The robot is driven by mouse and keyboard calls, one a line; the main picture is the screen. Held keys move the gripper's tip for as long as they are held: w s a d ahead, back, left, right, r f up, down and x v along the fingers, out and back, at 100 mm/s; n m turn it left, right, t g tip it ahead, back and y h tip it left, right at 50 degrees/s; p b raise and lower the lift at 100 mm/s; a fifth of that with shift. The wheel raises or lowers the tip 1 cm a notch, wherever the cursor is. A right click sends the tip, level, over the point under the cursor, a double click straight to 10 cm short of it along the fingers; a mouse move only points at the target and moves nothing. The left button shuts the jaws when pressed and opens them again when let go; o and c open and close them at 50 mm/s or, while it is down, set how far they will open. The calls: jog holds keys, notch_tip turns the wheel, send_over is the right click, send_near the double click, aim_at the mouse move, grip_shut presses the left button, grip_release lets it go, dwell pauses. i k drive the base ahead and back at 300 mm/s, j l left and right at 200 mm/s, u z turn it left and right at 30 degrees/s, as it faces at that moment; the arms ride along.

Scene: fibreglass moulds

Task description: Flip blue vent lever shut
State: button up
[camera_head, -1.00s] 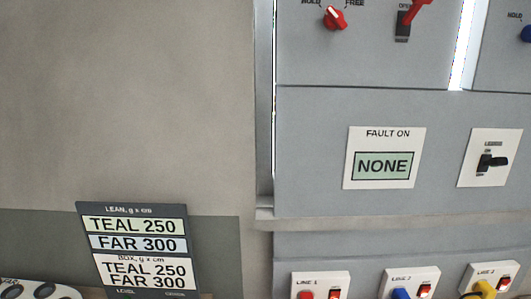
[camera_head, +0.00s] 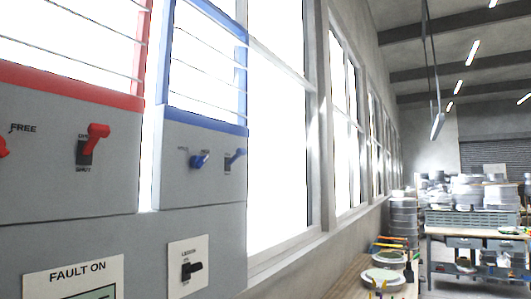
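The blue vent lever (camera_head: 238,156) sits on the grey panel below the blue-framed louvre window (camera_head: 207,113). It tilts up and to the right; its label is too small to read. A blue knob (camera_head: 200,160) is just left of it. My gripper is not in view.
A FAULT ON display (camera_head: 73,279) and a black lesson switch (camera_head: 191,269) are on the lower panel. A wooden bench (camera_head: 345,283) with bowls and tools runs along the wall at right. Stacked moulds (camera_head: 480,190) fill a far table. Open floor lies between.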

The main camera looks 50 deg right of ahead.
aim_at(240, 152)
jog(key=z, duration=1.3)
